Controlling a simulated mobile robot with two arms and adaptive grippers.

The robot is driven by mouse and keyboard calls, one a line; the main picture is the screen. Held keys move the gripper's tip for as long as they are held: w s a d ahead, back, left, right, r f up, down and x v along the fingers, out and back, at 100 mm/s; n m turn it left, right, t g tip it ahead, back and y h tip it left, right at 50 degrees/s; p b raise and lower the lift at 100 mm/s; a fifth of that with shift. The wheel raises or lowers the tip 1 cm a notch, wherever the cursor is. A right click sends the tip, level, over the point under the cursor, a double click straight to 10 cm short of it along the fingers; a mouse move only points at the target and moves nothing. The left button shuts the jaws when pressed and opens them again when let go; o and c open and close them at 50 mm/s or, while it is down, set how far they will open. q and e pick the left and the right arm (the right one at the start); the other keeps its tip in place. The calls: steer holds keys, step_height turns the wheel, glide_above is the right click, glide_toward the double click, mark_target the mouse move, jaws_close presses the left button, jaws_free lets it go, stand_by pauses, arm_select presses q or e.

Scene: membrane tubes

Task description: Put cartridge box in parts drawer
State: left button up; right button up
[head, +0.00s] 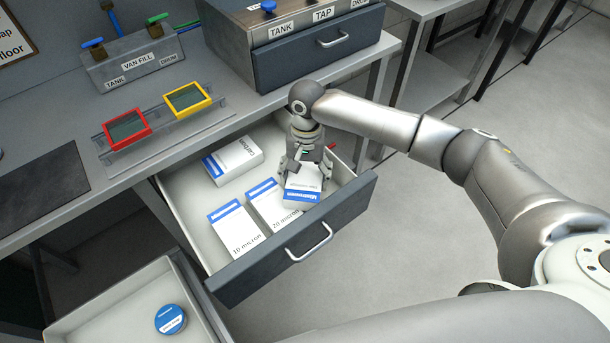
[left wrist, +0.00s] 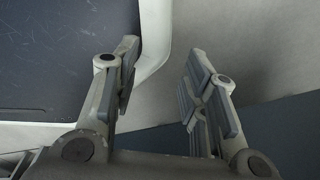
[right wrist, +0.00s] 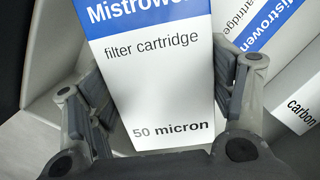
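The cartridge box (head: 303,186), white and blue, is at the right front of the open parts drawer (head: 222,263). In the right wrist view the box (right wrist: 160,80) reads "50 micron" and stands between the two fingers of my right gripper (right wrist: 165,105), which look closed against its sides. In the head view my right gripper (head: 305,165) reaches down over it; the box looks tilted, and I cannot tell whether it touches the drawer floor. My left gripper (left wrist: 160,85) is open and empty in the left wrist view and does not show in the head view.
The drawer also holds a "10 micron" box (head: 238,231), a "20 micron" box (head: 272,206) and a carbon box (head: 233,160). A lower drawer (head: 110,292) with a blue round tin (head: 170,319) is open at left. Red (head: 127,129) and yellow (head: 187,99) frames sit on the bench.

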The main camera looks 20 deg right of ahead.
mark_target(306, 171)
steer(key=o, duration=0.5)
steer(key=shift+f, duration=0.15)
steer(key=shift+c, duration=0.2)
arm_select(q)
steer(key=shift+s, duration=0.3)
steer(key=shift+w+a+r, duration=0.1)
steer(key=shift+w+r, duration=0.05)
steer(key=shift+r, duration=0.1)
arm_select(e)
step_height(306, 171, up, 12)
steer(key=w, duration=0.1)
steer(key=shift+w+d, duration=0.15)
steer(key=shift+d, duration=0.1)
